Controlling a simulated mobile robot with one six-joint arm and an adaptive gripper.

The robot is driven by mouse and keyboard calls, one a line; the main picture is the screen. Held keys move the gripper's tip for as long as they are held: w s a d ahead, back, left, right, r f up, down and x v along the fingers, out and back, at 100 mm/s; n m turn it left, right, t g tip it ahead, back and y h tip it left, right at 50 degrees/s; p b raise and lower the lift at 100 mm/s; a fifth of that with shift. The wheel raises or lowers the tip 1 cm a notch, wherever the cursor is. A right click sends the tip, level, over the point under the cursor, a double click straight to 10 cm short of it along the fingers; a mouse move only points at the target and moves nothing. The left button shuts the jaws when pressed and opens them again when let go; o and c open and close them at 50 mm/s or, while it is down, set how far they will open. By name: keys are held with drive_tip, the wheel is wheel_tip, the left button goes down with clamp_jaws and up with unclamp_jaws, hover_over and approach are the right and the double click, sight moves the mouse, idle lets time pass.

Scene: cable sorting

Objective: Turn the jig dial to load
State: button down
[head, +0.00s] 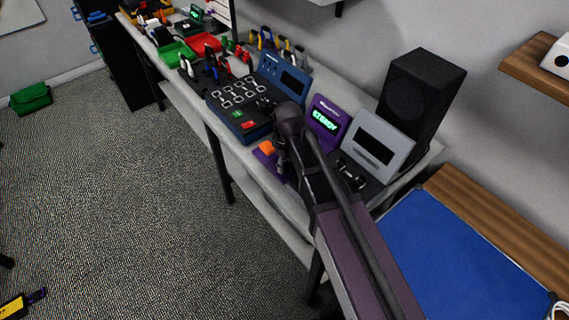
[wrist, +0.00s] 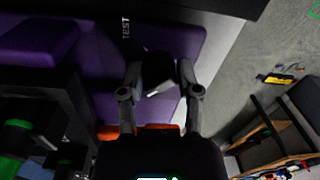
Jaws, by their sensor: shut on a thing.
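The purple jig (wrist: 100,72) fills much of the wrist view, with the word TEST printed near its top edge. Its dark dial (wrist: 155,68) has a short white mark; I cannot tell which setting the mark points to. No LOAD label is legible. My gripper (wrist: 158,80) is shut on the dial, one finger on each side. In the head view, my gripper (head: 281,165) reaches down beside the purple jig base (head: 259,158) and its orange part (head: 267,147), and my arm hides the dial. A purple display unit (head: 327,122) behind reads what looks like STEADY.
A blue panel box (head: 240,122) stands left of my gripper on the bench, a grey display unit (head: 376,145) and a black speaker (head: 417,95) to the right. Red (head: 206,43) and green (head: 176,54) trays lie farther along. The carpet (head: 130,190) in front is largely clear.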

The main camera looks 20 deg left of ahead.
drive_tip(key=shift+d, duration=0.1)
drive_tip(key=shift+c, duration=1.7)
unclamp_jaws()
drive_tip(key=shift+w, duration=0.1)
drive_tip(key=shift+m, duration=0.4)
